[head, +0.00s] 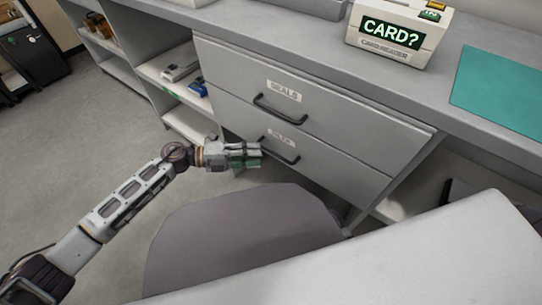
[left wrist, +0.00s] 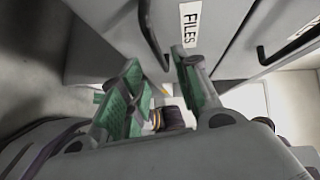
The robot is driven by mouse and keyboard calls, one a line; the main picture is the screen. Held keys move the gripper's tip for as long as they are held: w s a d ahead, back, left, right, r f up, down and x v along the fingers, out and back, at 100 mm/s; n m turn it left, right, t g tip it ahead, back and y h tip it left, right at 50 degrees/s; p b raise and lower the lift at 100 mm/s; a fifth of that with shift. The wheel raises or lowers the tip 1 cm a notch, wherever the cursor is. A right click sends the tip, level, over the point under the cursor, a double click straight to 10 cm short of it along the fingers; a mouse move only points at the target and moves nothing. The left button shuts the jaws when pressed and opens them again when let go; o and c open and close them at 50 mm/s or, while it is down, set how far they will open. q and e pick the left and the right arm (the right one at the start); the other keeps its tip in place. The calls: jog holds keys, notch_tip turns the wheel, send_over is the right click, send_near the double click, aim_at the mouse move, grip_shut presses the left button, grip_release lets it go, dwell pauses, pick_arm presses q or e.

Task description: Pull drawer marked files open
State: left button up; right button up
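The drawer marked FILES (head: 325,165) is the lower one in the grey cabinet, and its front looks flush with the cabinet. Its dark bar handle (head: 285,154) sits below a small label (head: 281,138). The FILES label (left wrist: 190,25) reads clearly in the left wrist view, beside the handle (left wrist: 150,35). My left gripper (head: 250,157) is at the handle's left end. In the left wrist view my left gripper (left wrist: 158,72) has its green-padded fingers apart, with the handle's end showing between their tips. Whether the pads touch the handle I cannot tell. My right gripper is not in view.
The SEALS drawer (head: 330,122) is above, shut, with its own handle (head: 280,108). The counter holds a CARD? box (head: 398,38) and a teal mat (head: 510,90). Open shelves (head: 185,118) stand left of the drawers. Clear floor (head: 75,125) lies at left.

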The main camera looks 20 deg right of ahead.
pick_arm(q)
jog(key=d+b, duration=0.1)
jog(key=d, duration=0.5)
jog(key=shift+s+f+b, duration=0.3)
jog(key=shift+s+f, duration=0.1)
grip_shut()
